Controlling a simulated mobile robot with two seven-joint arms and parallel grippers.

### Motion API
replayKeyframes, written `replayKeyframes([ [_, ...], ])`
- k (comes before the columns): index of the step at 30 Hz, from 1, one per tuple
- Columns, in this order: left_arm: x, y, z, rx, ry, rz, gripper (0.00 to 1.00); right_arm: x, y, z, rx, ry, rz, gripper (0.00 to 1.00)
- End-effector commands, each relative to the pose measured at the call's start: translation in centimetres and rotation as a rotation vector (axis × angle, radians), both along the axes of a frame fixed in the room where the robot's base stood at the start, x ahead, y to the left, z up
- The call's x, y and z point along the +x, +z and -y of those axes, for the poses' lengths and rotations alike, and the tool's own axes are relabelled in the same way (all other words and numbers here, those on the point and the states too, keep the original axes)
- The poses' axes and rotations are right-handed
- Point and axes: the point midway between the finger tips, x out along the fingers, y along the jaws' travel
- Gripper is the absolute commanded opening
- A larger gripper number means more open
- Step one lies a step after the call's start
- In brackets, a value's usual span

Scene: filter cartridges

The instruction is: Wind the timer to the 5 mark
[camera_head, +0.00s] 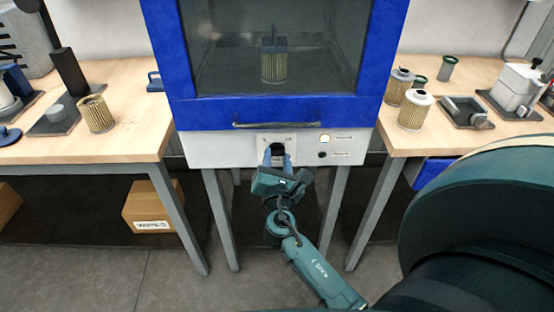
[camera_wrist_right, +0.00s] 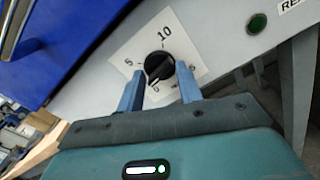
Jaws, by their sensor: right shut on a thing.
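The timer is a black round knob (camera_wrist_right: 159,65) on a white dial plate (camera_wrist_right: 124,60) with printed marks; 0, 5 and 10 are readable in the right wrist view. The knob's ridge appears to point toward the 0 mark. In the head view the plate (camera_head: 262,139) sits on the pale front panel below the cabinet window. My right gripper (camera_head: 277,158) is at the knob, with a blue finger on each side, shut on it. The fingers (camera_wrist_right: 160,74) also show in the wrist view. My left gripper is not in view.
The blue-framed cabinet (camera_head: 280,109) has a handle bar (camera_head: 290,125) just above the dial and a filter cartridge (camera_head: 274,66) inside. A green button (camera_wrist_right: 257,23) is beside the dial. Wooden tables with cartridges stand left (camera_head: 130,140) and right (camera_head: 395,140).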

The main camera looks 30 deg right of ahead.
Motion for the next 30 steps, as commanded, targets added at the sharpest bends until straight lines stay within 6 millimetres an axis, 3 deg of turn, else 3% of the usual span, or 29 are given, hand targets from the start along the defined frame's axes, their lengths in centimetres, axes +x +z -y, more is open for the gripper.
replayKeyframes([
  [8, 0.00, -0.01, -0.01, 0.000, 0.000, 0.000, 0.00, 0.03, 0.09, 0.04, -0.001, 0.000, 0.002, 0.13],
  [9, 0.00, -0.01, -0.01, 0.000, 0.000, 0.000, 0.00, 0.03, 0.09, 0.04, -0.001, 0.000, 0.002, 0.36],
  [18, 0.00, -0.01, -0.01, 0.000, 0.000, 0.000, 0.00, 0.02, 0.05, 0.03, 0.000, 0.000, 0.001, 0.60],
  [30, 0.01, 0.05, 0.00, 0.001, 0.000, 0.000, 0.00, 0.09, 0.04, 0.22, 0.000, 0.001, 0.000, 0.60],
])
